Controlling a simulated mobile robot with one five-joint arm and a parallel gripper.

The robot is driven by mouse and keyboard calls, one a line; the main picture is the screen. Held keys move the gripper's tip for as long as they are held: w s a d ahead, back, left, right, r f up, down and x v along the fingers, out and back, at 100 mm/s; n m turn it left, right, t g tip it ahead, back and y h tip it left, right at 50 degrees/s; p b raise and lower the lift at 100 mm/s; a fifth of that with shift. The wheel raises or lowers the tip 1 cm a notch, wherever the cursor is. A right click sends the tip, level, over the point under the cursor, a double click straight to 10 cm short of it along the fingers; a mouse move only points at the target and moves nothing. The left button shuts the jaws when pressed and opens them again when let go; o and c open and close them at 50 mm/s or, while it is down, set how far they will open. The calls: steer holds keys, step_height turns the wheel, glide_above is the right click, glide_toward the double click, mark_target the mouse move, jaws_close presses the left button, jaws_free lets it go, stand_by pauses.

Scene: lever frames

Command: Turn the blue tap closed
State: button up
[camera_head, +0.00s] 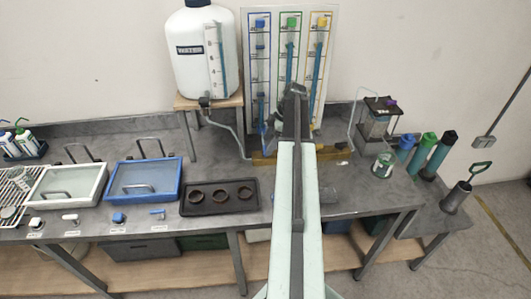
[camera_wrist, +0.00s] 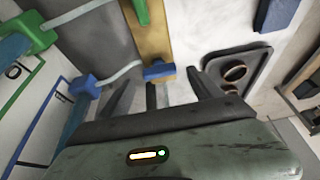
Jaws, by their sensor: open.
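In the head view my gripper (camera_head: 297,92) is in front of the gauge panel (camera_head: 272,50), and my arm hides part of the wooden strip (camera_head: 262,158).
A green tap (camera_wrist: 142,12) sits on the same strip. A dark tray (camera_head: 219,197) with round rings, a blue-framed basin (camera_head: 143,180) and a large white tank (camera_head: 203,50) stand to the left. A glass jar (camera_head: 383,165) and coloured cylinders stand to the right.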

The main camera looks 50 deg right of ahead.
steer(key=b+x, duration=0.1)
steer(key=x, duration=0.1)
steer(key=shift+a+f, duration=0.1)
steer(key=shift+f, duration=0.3)
steer(key=shift+r, duration=0.1)
